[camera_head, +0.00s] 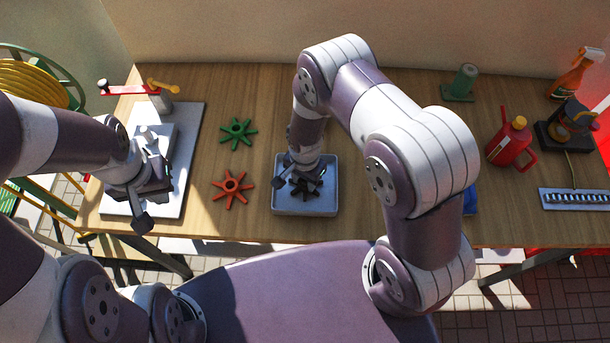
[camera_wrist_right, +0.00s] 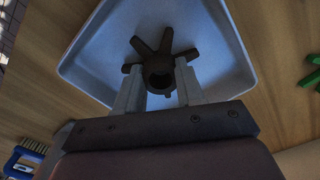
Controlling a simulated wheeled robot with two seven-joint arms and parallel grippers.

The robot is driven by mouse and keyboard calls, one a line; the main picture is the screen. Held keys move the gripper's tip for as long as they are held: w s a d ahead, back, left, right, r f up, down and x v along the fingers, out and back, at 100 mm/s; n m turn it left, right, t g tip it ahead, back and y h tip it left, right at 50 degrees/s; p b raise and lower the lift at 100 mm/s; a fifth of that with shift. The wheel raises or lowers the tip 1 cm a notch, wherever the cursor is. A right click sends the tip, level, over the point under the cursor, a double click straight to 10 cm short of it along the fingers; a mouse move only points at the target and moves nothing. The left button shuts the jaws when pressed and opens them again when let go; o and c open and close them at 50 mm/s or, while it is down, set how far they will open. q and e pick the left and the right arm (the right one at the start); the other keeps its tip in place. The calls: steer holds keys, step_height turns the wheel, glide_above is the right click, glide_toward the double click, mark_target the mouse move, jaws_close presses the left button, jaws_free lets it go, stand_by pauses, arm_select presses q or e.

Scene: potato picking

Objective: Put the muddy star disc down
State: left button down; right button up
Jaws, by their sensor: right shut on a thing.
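The muddy star disc (camera_wrist_right: 160,66) is dark brown with stubby arms and a round hub. It is between the fingers of my right gripper (camera_wrist_right: 158,92), which is shut on it, at the tray. In the head view the disc (camera_head: 302,188) shows dark below my right gripper (camera_head: 305,176), over the grey-blue tray (camera_head: 290,209). The tray also fills the back of the right wrist view (camera_wrist_right: 215,45). I cannot tell whether the disc touches the tray floor. My left gripper (camera_head: 142,205) is over the white board at the left; its opening is unclear.
A green star disc (camera_head: 238,132) and an orange star disc (camera_head: 232,188) lie on the wooden table left of the tray. A white board (camera_head: 190,130) with a tap is further left. A red can (camera_head: 508,143), a spray bottle (camera_head: 577,72) and a green holder (camera_head: 461,83) stand at the right.

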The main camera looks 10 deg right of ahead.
steer(key=shift+w+f, duration=0.1)
steer(key=shift+f, duration=0.25)
steer(key=o, duration=1)
steer(key=shift+r, duration=0.2)
steer(key=shift+r, duration=0.2)
step_height(320, 180, up, 12)
steer(key=b, duration=0.3)
steer(key=s+d+r+n, duration=0.2)
steer(key=r+n, duration=0.1)
steer(key=s+d+r+n+t, duration=0.1)
steer(key=s+d+r+n, duration=0.4)
steer(key=s+r+n, duration=0.1)
steer(key=shift+s+d+r, duration=0.2)
steer(key=shift+d+r, duration=0.05)
steer(key=shift+r, duration=0.1)
